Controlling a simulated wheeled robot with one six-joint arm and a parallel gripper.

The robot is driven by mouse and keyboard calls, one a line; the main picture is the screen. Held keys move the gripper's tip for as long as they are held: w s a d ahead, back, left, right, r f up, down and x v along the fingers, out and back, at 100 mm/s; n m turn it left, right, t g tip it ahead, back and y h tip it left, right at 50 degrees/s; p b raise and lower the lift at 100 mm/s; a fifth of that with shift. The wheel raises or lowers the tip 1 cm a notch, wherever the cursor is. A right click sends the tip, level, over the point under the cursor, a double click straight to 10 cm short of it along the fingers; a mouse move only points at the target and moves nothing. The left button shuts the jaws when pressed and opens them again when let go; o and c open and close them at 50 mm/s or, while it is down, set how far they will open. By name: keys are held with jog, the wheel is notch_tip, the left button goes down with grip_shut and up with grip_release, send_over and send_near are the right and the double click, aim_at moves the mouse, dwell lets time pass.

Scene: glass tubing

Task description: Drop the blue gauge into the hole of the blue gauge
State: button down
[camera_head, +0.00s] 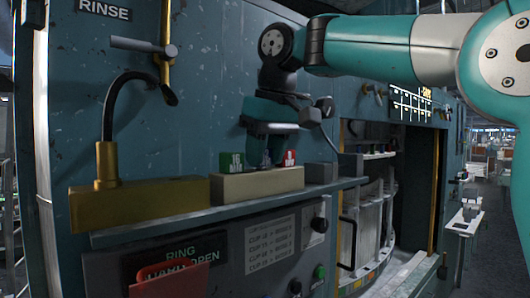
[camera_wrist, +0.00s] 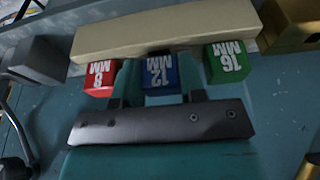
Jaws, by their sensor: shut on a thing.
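The blue gauge (camera_wrist: 161,73), marked 12 MM, is between the green gauge (camera_wrist: 226,63) marked 16 MM and the red gauge (camera_wrist: 99,76) marked 8 MM in the wrist view. My gripper (camera_wrist: 160,88) is shut on the blue gauge, with a finger at each side. All three are at the beige block (camera_wrist: 110,35). In the head view my gripper (camera_head: 266,155) points down over the block (camera_head: 257,186), between the green gauge (camera_head: 231,162) and the red gauge (camera_head: 290,158), and hides the blue one. The holes are hidden; I cannot tell how deep the blue gauge sits.
The block stands on a narrow shelf (camera_head: 225,212) along the teal machine wall. A brass-coloured block (camera_head: 140,204) with a bent black pipe stands left of it, and a small grey block (camera_head: 320,172) to its right. The green and red gauges leave little side room.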

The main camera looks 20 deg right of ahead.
jog(key=shift+f, duration=0.3)
jog(key=c, duration=0.6)
grip_release()
